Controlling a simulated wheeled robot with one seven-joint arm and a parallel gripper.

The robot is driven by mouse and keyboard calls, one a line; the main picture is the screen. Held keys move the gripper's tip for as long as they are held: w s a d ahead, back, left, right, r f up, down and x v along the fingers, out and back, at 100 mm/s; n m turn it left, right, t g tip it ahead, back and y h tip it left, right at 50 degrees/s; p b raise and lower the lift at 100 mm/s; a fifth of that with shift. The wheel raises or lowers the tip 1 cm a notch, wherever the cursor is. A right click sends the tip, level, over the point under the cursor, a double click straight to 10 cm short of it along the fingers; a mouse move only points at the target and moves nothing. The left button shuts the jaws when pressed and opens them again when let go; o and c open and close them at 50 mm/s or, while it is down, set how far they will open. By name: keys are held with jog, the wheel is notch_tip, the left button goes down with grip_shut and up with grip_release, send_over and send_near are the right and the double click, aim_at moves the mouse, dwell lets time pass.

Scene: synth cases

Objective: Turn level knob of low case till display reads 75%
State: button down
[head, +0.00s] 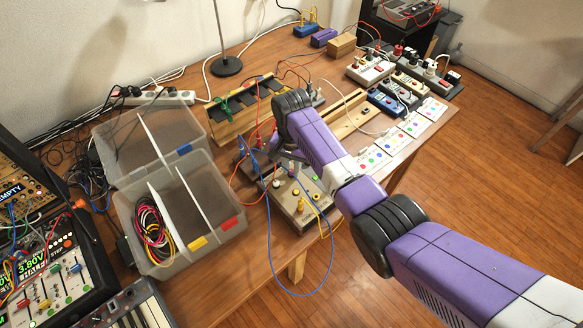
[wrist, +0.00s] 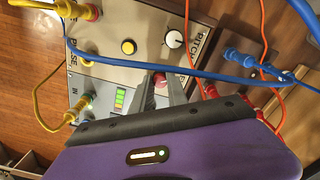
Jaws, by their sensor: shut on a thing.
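The low case (head: 300,215) lies flat on the table in the head view, partly hidden behind my arm. In the wrist view its panel (wrist: 108,62) carries a white knob, a yellow button and sockets, with the words PITCH, PULSE and IN. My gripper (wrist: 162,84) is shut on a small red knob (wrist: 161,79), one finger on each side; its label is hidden. A small bar display (wrist: 120,101) with green and yellowish segments sits left of the fingers; I cannot read a percentage. In the head view the fingertips are hardly visible.
A blue cable (wrist: 185,74) crosses the panel close to the fingers. Yellow plugs (wrist: 90,12) and red plugs sit around the panel. A divided clear bin (head: 180,265) stands left of the case. Several small boxes and cards (head: 413,124) lie at the right.

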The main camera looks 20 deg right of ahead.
aim_at(292, 171)
jog(key=c, duration=1.3)
grip_release()
jog(key=shift+r, duration=4)
